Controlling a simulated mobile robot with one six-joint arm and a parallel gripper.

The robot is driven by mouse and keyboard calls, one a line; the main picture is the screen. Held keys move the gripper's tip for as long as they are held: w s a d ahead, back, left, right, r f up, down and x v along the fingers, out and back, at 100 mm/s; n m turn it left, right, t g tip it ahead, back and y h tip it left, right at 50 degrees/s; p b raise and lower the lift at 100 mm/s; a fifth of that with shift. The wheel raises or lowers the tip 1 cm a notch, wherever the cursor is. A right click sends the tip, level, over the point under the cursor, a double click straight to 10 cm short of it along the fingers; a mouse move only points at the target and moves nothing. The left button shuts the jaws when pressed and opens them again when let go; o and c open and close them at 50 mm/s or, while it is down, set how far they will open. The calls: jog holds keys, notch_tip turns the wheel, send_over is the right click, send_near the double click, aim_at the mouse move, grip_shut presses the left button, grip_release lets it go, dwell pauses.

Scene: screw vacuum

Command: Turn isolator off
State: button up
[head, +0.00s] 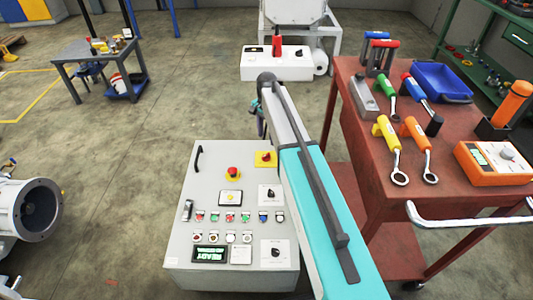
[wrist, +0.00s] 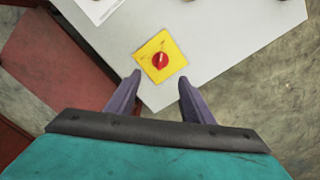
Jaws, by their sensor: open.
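The isolator (wrist: 153,47) is a red rotary knob on a yellow square plate at the corner of the grey control panel (wrist: 215,60). In the wrist view a pale mark runs along the knob, close to upright in the picture. In the head view the isolator (head: 265,156) is at the panel's upper right, beside my arm. My gripper (wrist: 160,79) is open and empty. Its two purple fingers point toward the plate, their tips on either side of its lower edge and apart from the knob. In the head view my gripper is mostly hidden behind my arm.
The panel also carries a red emergency stop (head: 233,173), several small buttons, other rotary switches and a lit display (head: 210,254). A red tool cart (head: 390,190) with wrenches stands close on the right. A white machine (head: 277,63) stands behind.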

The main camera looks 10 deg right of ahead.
aim_at(267, 154)
notch_tip(267, 154, down, 11)
jog(key=shift+r+b, duration=0.15)
jog(key=shift+b, duration=0.25)
